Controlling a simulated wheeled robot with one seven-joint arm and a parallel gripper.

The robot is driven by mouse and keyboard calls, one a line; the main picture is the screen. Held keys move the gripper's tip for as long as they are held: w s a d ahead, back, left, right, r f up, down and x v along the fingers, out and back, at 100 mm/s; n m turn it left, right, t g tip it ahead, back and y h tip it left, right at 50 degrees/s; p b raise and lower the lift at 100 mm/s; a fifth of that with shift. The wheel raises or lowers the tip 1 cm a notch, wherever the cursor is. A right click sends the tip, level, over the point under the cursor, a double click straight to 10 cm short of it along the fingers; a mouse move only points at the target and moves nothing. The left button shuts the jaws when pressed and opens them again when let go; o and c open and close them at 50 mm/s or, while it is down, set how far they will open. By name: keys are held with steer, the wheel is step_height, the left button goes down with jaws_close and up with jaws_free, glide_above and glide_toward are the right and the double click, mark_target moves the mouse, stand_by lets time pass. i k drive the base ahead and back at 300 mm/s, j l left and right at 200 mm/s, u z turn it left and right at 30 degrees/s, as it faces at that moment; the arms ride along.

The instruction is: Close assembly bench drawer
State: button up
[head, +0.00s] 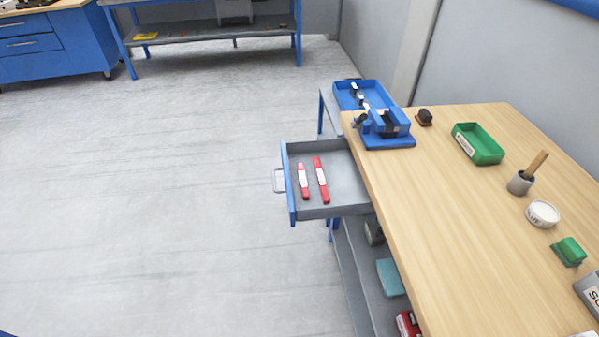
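The assembly bench drawer (342,179) stands pulled out from the left side of the wooden-topped bench (455,220) in the head view. It has grey walls and floor, and a blue front panel (288,186) with a pale grey handle (278,181) on its outer face. Two red tools with white labels (304,181) (321,180) lie inside it near the front. My gripper does not show in the head view.
A blue tray and fixture (385,135), green tray (478,144), brush in a cup (520,183) and white tub (542,214) stand on the bench top. A lower shelf (365,270) holds several items. The floor left of the drawer is clear.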

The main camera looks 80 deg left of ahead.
mark_target(347, 192)
steer(key=k+u, duration=0.15)
steer(key=u, duration=0.3)
steer(key=k+j+u, duration=0.1)
steer(key=u, duration=0.4)
steer(key=j+u, duration=0.15)
steer(key=u, duration=0.75)
steer(key=l+u, duration=0.25)
steer(key=u, duration=0.15)
steer(key=l+u, duration=0.3)
steer(key=u, duration=0.15)
steer(key=i+j+z, duration=0.35)
steer(key=i+j, duration=0.3)
steer(key=j, duration=0.15)
